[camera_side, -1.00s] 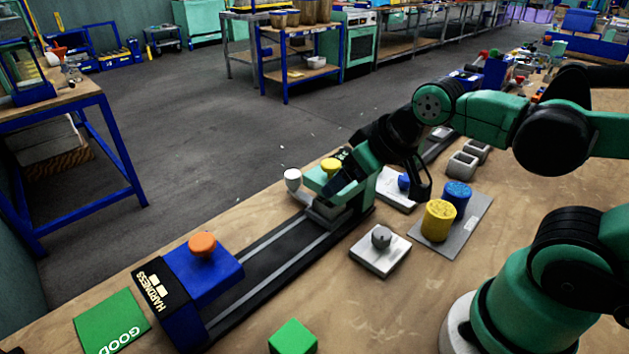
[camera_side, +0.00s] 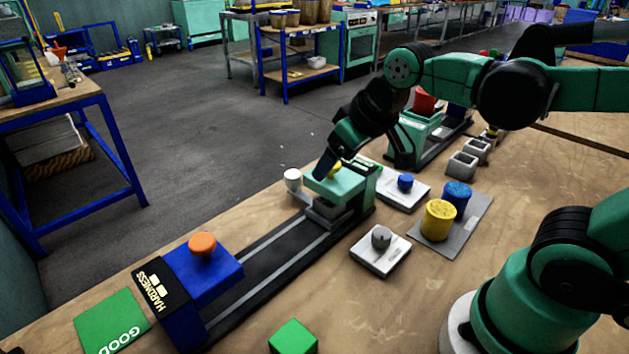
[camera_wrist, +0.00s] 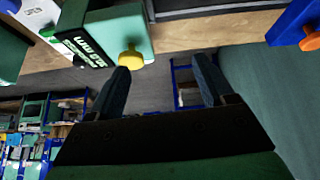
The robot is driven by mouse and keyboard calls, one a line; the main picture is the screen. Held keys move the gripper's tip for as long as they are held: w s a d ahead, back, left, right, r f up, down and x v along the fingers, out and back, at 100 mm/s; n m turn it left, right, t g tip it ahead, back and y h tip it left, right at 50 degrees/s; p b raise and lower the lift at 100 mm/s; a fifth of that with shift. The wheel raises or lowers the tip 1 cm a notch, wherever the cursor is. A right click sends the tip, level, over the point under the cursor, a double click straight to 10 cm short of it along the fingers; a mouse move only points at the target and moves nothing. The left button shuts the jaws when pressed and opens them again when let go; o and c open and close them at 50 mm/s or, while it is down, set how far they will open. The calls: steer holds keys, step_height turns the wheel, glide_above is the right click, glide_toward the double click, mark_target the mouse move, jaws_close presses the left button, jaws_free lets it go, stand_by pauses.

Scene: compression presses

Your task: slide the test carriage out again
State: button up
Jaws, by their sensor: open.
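A grey carriage (camera_side: 328,213) sits on the dark rail track, under the overhanging head of a green press (camera_side: 338,184). A white knob (camera_side: 293,177) stands on a small arm at its back left. A yellow knob (camera_side: 334,171) is on the press head, and it also shows in the wrist view (camera_wrist: 130,57). In the wrist view my gripper (camera_wrist: 160,63) is open with nothing between the fingers; the yellow knob is beside the left finger. The white knob is not visible there.
A blue block marked HARDNESS (camera_side: 210,270) with an orange knob stands at the track's other end; the track (camera_side: 262,270) between is bare. Square pads (camera_side: 380,262), yellow and blue cylinders (camera_side: 438,220), and another green press (camera_side: 415,130) are to the right. The table's back edge is close.

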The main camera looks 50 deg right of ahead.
mark_target(292, 173)
steer(key=w+g, duration=0.1)
steer(key=w, duration=0.2)
steer(key=w+d+n+g, duration=0.1)
steer(key=w, duration=0.2)
steer(key=w+d+g, duration=0.1)
steer(key=w, duration=0.1)
steer(key=shift+w, duration=0.4)
steer(key=w+f+g, duration=0.1)
steer(key=w+f, duration=0.1)
steer(key=w+d+f+n+g, duration=0.1)
steer(key=w, duration=0.1)
steer(key=w+d+f, duration=0.1)
steer(key=f, duration=0.1)
steer(key=shift+w+f+n+g, duration=0.3)
steer(key=shift+w+f+g, duration=0.05)
steer(key=shift+w+g, duration=0.05)
steer(key=shift+w+f, duration=0.15)
steer(key=shift+f, duration=0.45)
step_height(292, 173, down, 5)
steer(key=shift+r, duration=0.1)
steer(key=shift+c, duration=0.2)
jaws_close()
